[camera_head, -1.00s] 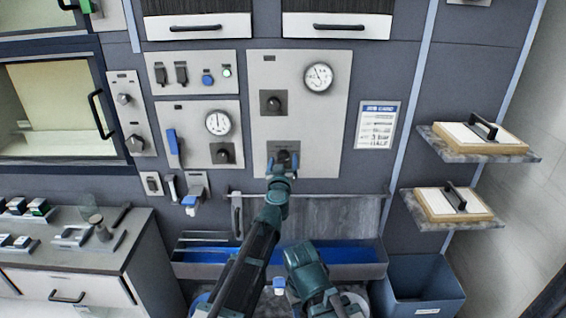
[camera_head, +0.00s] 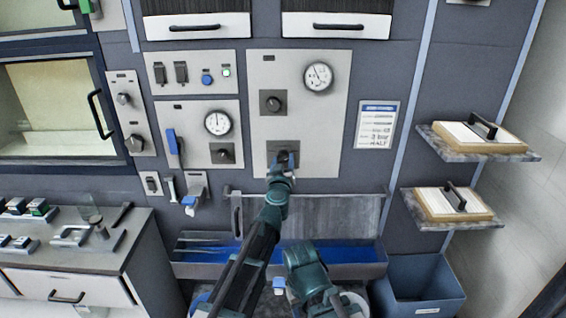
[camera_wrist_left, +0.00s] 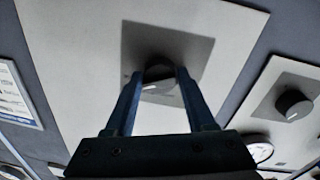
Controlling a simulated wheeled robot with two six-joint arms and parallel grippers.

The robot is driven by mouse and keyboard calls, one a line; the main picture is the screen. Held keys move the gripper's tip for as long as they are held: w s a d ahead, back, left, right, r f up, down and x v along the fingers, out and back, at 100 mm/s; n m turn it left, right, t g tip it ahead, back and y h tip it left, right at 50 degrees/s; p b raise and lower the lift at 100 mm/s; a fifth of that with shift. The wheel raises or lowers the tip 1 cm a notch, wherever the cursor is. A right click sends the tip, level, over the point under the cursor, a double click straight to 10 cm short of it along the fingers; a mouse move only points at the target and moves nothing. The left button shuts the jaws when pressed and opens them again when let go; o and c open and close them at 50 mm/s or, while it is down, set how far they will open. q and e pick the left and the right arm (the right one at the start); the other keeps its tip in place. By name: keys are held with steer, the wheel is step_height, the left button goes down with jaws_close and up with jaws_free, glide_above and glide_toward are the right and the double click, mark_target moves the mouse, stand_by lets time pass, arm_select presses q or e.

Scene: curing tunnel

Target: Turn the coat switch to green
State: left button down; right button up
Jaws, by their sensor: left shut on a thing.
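My left gripper (camera_head: 283,165) reaches up to the lower black knob on the tall light panel (camera_head: 312,125). In the left wrist view its two blue fingers (camera_wrist_left: 160,85) stand on either side of that round black knob (camera_wrist_left: 158,76), shut on it. The knob has a short white mark on its face and sits on a dark square plate (camera_wrist_left: 192,48). In the head view my fingers hide most of the knob. I cannot read which label belongs to it. My right arm shows at the bottom, but its gripper is not seen.
A second black knob (camera_head: 272,102) and a gauge (camera_head: 318,76) are above on the same panel. A small lamp (camera_head: 227,72) is at upper left. A notice (camera_head: 376,125) hangs to the right. A trough (camera_head: 330,271) runs below. Two shelves (camera_head: 440,224) stick out at right.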

arm_select(q)
steer(key=n, duration=0.4)
steer(key=shift+f+b, duration=0.1)
steer(key=shift+b, duration=0.2)
steer(key=n, duration=0.5)
steer(key=shift+t+y, duration=0.3)
steer(key=n, duration=0.4)
steer(key=shift+s+n+b, duration=0.1)
steer(key=shift+n+b, duration=0.2)
steer(key=shift+b, duration=0.1)
steer(key=shift+d+n+y, duration=0.1)
steer(key=shift+n+y, duration=0.2)
steer(key=shift+n, duration=1.9)
steer(key=shift+c, duration=1.4)
jaws_free()
